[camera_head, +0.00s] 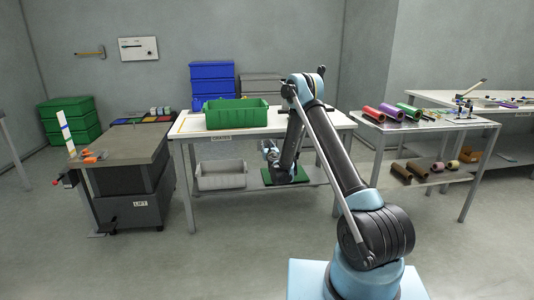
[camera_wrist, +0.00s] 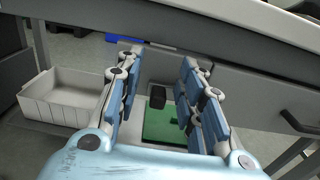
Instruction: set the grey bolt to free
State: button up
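I cannot pick out a grey bolt for certain in either view. My gripper (camera_head: 270,153) is in front of the white table, below the level of its top, in the head view. In the wrist view my gripper (camera_wrist: 160,68) is open, its blue-padded fingers wide apart with nothing held. Between the fingers, farther off, a small dark block (camera_wrist: 158,96) shows at the edge of a green board (camera_wrist: 165,128). The green board (camera_head: 298,176) is partly hidden by my arm in the head view.
The white table (camera_head: 315,121) carries a green crate (camera_head: 236,117); a grey bin (camera_head: 221,180) is on its lower shelf. A black handle (camera_wrist: 299,123) is at right in the wrist view. A lift table (camera_head: 120,146) stands left, a roll rack (camera_head: 432,122) right.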

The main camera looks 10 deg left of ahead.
notch_tip(320, 180, up, 7)
jog(key=shift+a, duration=0.15)
jog(key=shift+r, duration=0.1)
dwell(0.4)
